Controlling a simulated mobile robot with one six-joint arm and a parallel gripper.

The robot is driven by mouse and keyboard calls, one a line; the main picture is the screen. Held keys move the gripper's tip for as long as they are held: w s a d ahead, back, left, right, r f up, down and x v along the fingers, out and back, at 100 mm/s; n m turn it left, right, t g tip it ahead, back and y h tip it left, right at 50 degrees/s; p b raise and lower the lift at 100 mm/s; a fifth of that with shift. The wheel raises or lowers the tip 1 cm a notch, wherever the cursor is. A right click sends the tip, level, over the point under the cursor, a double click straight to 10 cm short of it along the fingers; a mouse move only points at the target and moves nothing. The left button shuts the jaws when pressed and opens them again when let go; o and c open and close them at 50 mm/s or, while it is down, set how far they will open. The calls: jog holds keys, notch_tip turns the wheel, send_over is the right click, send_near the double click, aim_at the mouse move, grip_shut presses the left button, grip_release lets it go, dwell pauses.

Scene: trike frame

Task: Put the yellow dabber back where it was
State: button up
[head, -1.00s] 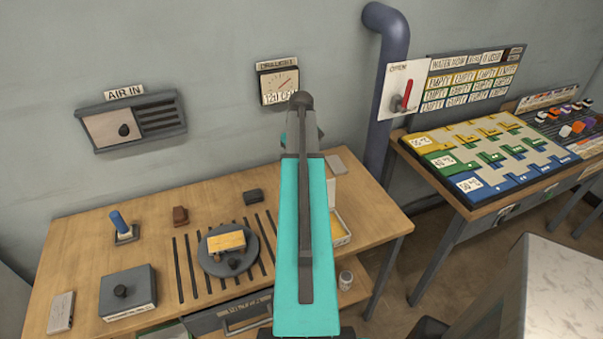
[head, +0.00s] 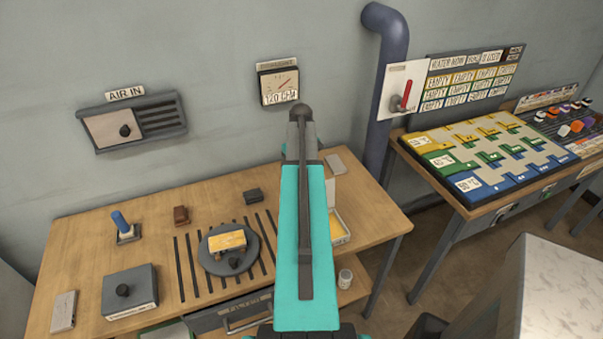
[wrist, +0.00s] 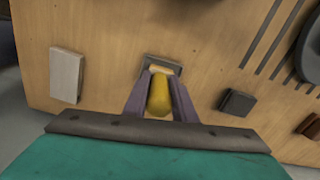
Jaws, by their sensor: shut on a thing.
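In the wrist view, my gripper (wrist: 160,98) is shut on the yellow dabber (wrist: 159,98), with one finger on each side of it. The dabber's pale tip (wrist: 160,70) points away from the wrist. The tip overlaps a small dark square stand (wrist: 163,60) on the wooden bench. I cannot tell whether the dabber touches the stand or is just above it. In the head view, my teal arm hides the gripper, the dabber and the stand.
In the wrist view, a dark block (wrist: 237,102) lies right of the stand and a pale block (wrist: 66,75) left. In the head view, a blue dabber (head: 121,222) stands in its holder, and a round plate (head: 229,259) bears a yellow block (head: 227,241). Bare wood surrounds the stand.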

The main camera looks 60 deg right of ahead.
jog(key=shift+f, duration=0.1)
jog(key=o, duration=1)
jog(key=shift+o, duration=0.2)
jog(key=shift+r, duration=0.2)
jog(key=shift+r+b, duration=1.7)
jog(key=shift+r, duration=4.2)
jog(key=shift+r, duration=0.1)
